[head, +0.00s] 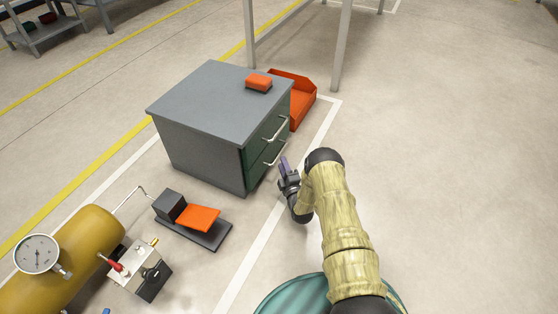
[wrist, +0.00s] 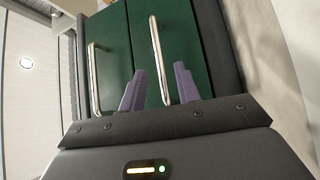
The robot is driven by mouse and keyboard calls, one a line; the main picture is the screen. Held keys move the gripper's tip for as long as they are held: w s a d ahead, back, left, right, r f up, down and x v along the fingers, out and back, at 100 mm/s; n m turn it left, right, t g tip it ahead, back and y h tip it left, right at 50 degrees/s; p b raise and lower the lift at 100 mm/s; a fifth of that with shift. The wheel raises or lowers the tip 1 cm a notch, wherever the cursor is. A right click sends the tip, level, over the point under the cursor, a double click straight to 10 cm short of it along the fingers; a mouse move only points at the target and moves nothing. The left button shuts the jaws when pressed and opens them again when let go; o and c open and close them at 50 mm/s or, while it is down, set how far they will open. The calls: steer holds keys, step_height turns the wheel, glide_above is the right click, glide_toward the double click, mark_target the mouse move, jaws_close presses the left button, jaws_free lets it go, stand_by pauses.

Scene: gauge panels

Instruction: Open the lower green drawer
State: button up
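A grey cabinet (head: 212,105) with two green drawers stands on the floor. Both drawers look closed. The lower green drawer (head: 258,172) has a silver bar handle (head: 274,155); in the wrist view, turned sideways, this drawer (wrist: 192,45) is the right one, with its handle (wrist: 155,45). The upper drawer (wrist: 108,40) has its own handle (wrist: 92,75). My gripper (head: 284,165) is in front of the cabinet. Its purple fingers (wrist: 159,85) are apart, one on each side of the lower handle in the wrist view. I cannot tell whether they touch it.
An orange block (head: 259,82) lies on the cabinet top. A red-orange bin (head: 302,108) stands behind the cabinet's right side. A pedal with an orange plate (head: 198,217) and a yellow tank (head: 65,265) are at lower left. The floor on the right is clear.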

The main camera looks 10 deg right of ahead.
mark_target(279, 154)
steer(key=b+x, duration=0.3)
steer(key=x, duration=0.2)
steer(key=shift+w, duration=0.35)
steer(key=shift+c, duration=0.2)
jaws_close()
